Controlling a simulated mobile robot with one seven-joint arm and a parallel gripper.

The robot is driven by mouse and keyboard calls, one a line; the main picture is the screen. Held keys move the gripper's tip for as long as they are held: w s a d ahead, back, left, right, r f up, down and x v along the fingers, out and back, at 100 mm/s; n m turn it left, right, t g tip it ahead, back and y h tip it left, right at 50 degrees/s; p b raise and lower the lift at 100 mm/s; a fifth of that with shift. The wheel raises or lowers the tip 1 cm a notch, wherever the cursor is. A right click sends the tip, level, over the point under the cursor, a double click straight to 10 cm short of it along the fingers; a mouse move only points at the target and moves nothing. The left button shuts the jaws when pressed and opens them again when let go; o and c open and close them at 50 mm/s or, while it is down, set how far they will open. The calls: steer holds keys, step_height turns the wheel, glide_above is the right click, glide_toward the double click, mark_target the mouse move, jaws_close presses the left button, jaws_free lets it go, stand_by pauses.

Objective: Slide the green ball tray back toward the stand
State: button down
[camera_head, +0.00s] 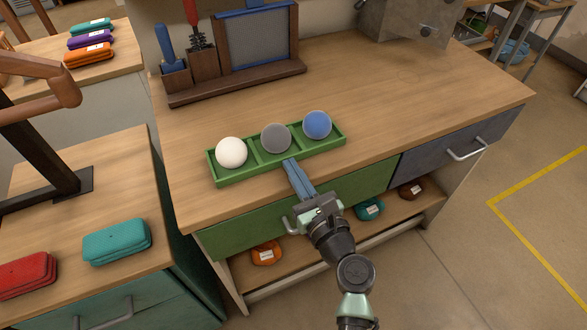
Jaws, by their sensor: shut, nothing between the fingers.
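The green ball tray (222,180) lies near the front edge of the wooden workbench, slightly tilted in the picture. Its compartments hold a white ball (231,152) at left, a grey ball (276,138) in the middle and a blue ball (317,125) at right. The dark wooden stand (240,83) is at the back of the bench, with bare wood between it and the tray. My gripper (289,163) is shut and empty, its blue fingers at the tray's front side near the middle. I cannot tell whether the fingertips touch the tray.
The stand holds a framed panel (262,40) and tools. The bench top (420,100) right of the tray is clear. Below the front edge are a green drawer (250,230), a grey drawer (450,145) and a shelf with several pouches. Side tables with cases stand at left.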

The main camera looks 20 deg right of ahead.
mark_target(286, 157)
steer(key=shift+w, duration=0.1)
steer(key=shift+w+a, duration=0.1)
steer(key=shift+w, duration=1.65)
steer(key=shift+s, duration=0.1)
